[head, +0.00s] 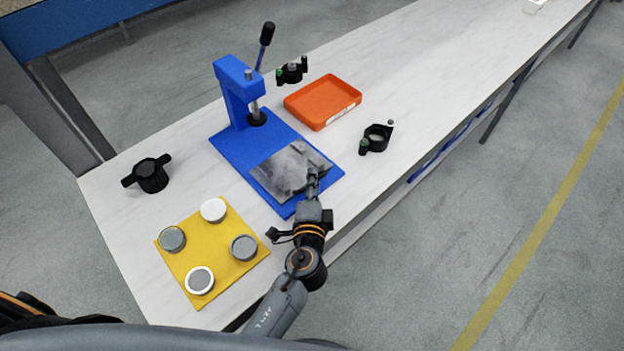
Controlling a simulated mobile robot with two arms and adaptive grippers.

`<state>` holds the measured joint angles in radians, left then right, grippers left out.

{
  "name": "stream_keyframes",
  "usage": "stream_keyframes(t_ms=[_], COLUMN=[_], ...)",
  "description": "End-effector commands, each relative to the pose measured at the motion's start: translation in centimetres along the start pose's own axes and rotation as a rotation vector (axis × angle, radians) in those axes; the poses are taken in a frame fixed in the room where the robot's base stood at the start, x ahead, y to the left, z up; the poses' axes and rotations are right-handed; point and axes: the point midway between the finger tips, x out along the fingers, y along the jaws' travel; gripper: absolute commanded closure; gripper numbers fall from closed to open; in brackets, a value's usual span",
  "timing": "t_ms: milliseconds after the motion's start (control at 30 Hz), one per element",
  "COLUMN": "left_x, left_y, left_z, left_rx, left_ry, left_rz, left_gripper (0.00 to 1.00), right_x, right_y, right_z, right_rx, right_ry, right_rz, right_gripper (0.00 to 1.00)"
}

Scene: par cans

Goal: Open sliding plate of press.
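The blue press (238,92) stands on the white bench with its black-knobbed lever (265,42) raised. Its grey metal sliding plate (285,165) lies on the blue base, in front of the press column. The fingers are small and partly hidden by the wrist.
A yellow board (213,257) with several round cans is at the front left. A black handled part (152,175) is on the left. An orange tray (323,101) and black ring-shaped fixtures (376,138) (292,72) are behind and right.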

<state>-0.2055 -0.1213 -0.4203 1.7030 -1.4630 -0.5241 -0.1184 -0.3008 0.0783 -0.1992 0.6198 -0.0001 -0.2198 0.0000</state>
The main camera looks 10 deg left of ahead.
Motion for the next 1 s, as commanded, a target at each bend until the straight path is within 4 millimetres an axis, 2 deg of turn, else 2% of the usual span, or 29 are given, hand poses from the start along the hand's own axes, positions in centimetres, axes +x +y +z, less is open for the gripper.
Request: stream_keyframes(t_ms=[267,367,467,800,1000], left_x=[0.0,-0.7,-2.1,-9.2,-11.5], left_y=[-0.1,0.0,0.0,0.1,0.0], left_z=[0.1,0.1,0.1,0.1,0.0], left_rx=[0.0,0.0,0.0,0.002,0.0], left_ry=[-0.001,-0.001,-0.001,0.0,0.0], left_rz=[-0.001,-0.001,0.001,0.002,0.0], left_gripper=[0.79,0.79,0.79,0.79,0.79], right_x=[0.0,0.0,0.0,0.0,0.0], right_y=[0.4,0.4,0.3,0.1,0.1], right_z=[-0.1,-0.1,-0.1,-0.1,-0.1], right_rx=[-0.003,-0.003,-0.002,-0.001,-0.001], right_ry=[0.001,0.001,0.001,0.001,0.001], right_rz=[0.004,0.004,0.003,0.002,0.001], right_gripper=[0.6,0.6,0.6,0.6,0.6])
